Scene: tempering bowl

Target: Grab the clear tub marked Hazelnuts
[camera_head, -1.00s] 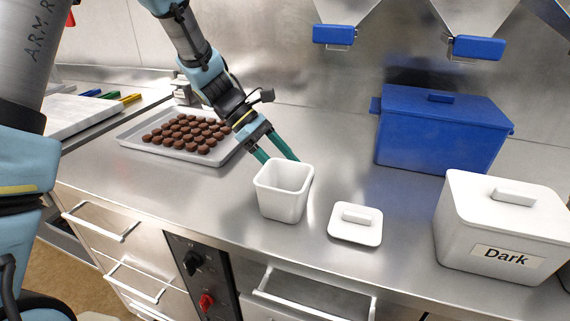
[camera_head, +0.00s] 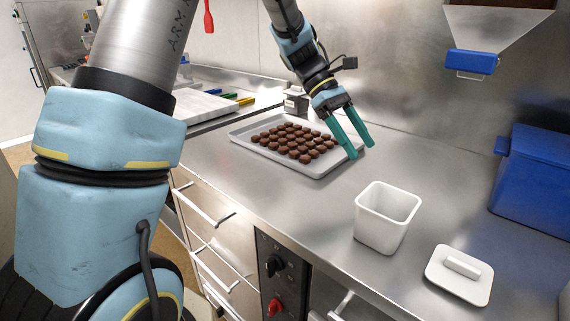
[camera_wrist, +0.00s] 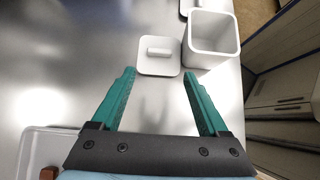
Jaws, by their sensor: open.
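A white lid (camera_head: 460,274) lies right of the container. A tray (camera_head: 245,136) of chocolates lies left of my gripper. A blue bin (camera_head: 535,180) stands at right. A blue-gated hopper (camera_head: 471,62) hangs above. Bare counter lies between tray and container.

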